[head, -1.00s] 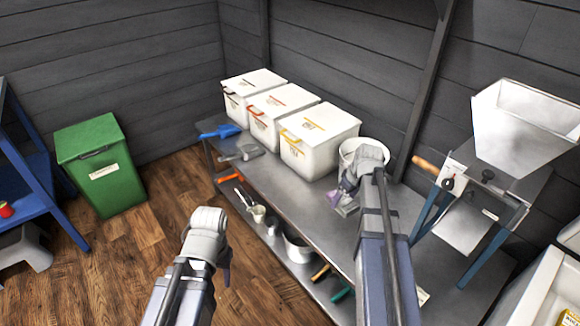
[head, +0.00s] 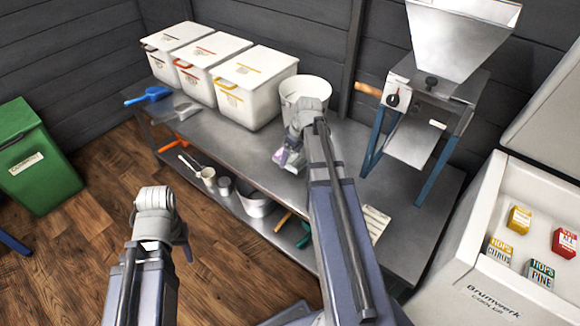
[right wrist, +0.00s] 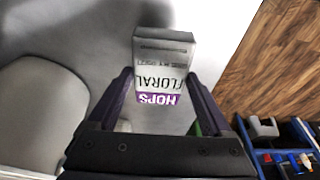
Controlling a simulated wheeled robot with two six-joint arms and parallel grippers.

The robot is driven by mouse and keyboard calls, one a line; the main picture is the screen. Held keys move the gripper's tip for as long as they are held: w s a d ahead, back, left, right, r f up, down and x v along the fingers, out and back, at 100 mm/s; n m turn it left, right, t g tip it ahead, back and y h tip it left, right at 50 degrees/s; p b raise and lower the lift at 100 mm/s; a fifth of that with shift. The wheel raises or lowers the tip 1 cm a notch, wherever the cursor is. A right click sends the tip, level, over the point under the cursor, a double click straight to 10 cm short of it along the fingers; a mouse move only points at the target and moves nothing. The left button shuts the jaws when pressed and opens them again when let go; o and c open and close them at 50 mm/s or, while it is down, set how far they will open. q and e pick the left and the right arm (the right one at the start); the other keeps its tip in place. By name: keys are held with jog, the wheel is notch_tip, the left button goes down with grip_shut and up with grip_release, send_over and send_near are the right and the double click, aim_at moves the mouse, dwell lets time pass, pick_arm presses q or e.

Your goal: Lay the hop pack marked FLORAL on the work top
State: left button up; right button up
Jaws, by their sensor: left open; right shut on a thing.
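The FLORAL hop pack (right wrist: 160,62), pale grey with a purple HOPS band, sits between the fingers of my right gripper (right wrist: 158,88) in the right wrist view. My right gripper (head: 291,145) is shut on it. In the head view the pack (head: 288,160) is small and partly hidden by the gripper, over the work top (head: 250,165) just in front of the white bucket. I cannot tell whether it touches the metal surface. My left gripper (head: 186,246) is open and empty, over the floor left of the work top's front edge.
White lidded bins (head: 253,86) and a white bucket (head: 301,93) line the back of the work top. A hopper mill (head: 430,100) stands to the right. An open cool box (head: 480,270) holds several hop packs. Bare metal lies around the held pack.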

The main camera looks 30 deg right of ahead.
aim_at(293, 158)
jog(key=shift+f+b, duration=1.8)
jog(key=shift+f, duration=0.1)
jog(key=o, duration=1.2)
jog(key=p+v, duration=1.1)
jog(key=v, duration=0.1)
jog(key=shift+p, duration=0.3)
